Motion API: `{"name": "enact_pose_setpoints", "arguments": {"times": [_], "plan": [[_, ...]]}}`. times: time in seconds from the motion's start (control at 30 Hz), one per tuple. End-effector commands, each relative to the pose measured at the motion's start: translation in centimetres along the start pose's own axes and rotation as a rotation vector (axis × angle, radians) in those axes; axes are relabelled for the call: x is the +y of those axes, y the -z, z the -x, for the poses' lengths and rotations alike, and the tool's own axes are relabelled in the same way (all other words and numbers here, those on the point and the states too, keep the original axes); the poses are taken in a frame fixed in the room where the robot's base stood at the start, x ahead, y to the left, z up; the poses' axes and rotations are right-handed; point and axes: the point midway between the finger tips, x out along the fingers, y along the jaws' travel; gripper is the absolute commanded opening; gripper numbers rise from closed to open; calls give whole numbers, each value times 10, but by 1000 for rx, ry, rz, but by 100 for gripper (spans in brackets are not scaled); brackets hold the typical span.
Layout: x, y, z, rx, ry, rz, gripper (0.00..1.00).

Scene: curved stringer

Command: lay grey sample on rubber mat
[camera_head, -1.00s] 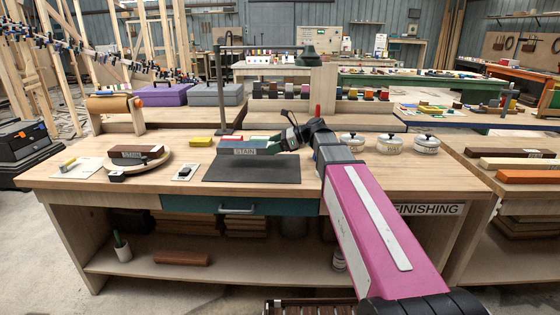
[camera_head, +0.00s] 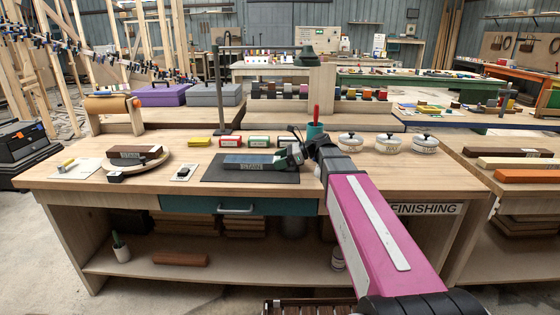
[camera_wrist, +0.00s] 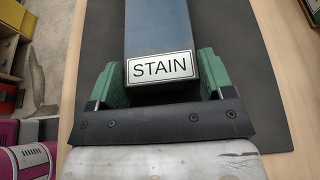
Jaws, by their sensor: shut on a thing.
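The grey sample (camera_head: 248,161) is a long blue-grey block with a white STAIN label on its side. It lies level over the middle of the black rubber mat (camera_head: 225,177), long side across the picture. I cannot tell for sure whether its underside touches the mat. My gripper (camera_head: 284,157) is at its right end. In the wrist view my gripper (camera_wrist: 162,82) has its green fingers on both sides of the sample (camera_wrist: 158,30), just by the label, and is shut on it. The mat (camera_wrist: 245,50) spreads beneath and beyond it there.
A brown sample (camera_head: 137,152) rests on a round board at the left. A small card with a dark item (camera_head: 184,173) lies left of the mat. Small coloured boxes (camera_head: 229,141) line up behind the mat. A teal cup (camera_head: 315,131) and white lidded pots (camera_head: 388,144) stand right.

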Motion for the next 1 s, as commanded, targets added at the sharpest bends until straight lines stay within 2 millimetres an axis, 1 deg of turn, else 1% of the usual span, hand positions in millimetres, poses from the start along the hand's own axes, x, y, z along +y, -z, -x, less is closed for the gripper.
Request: {"name": "enact_pose_setpoints", "arguments": {"times": [0.07,0.1,0.17,0.2,0.5,0.57,0.67,1.0], "plan": [[0,1,-1,-1,0,0,44],[0,2,-1,0,0,0,77],[0,2,-1,0,0,0,97],[0,2,-1,0,0,0,100],[0,-1,0,0,0,0,100],[0,0,5,0,2,0,100],[0,0,20,0,3,-1,100],[-1,0,85,0,3,0,100]]}}
